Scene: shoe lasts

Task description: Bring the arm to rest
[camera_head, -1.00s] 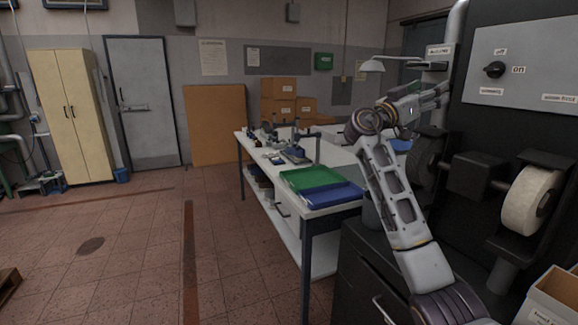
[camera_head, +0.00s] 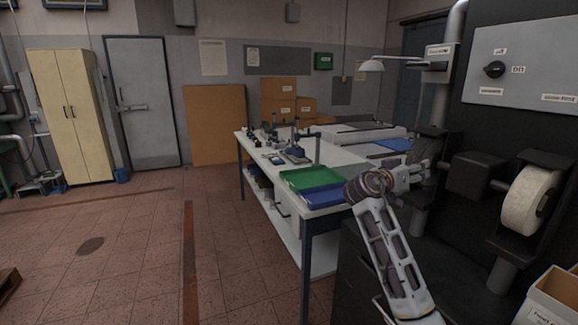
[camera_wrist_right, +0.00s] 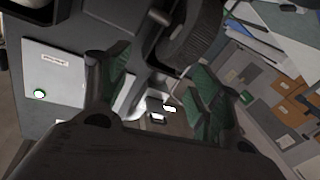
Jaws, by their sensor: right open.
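My right arm rises from the lower right in the head view. Its gripper (camera_head: 424,170) is at the right, in front of the black machine and just right of the blue tray on the table. In the right wrist view its two dark fingers with green pads (camera_wrist_right: 160,95) stand apart, with nothing between them. My left gripper is in neither view.
A black machine with rollers (camera_head: 531,199) stands close at the right. A white table (camera_head: 349,157) carries a green tray (camera_head: 309,179), a blue tray (camera_head: 326,196) and small tools. An open cardboard box (camera_head: 552,299) is at the lower right.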

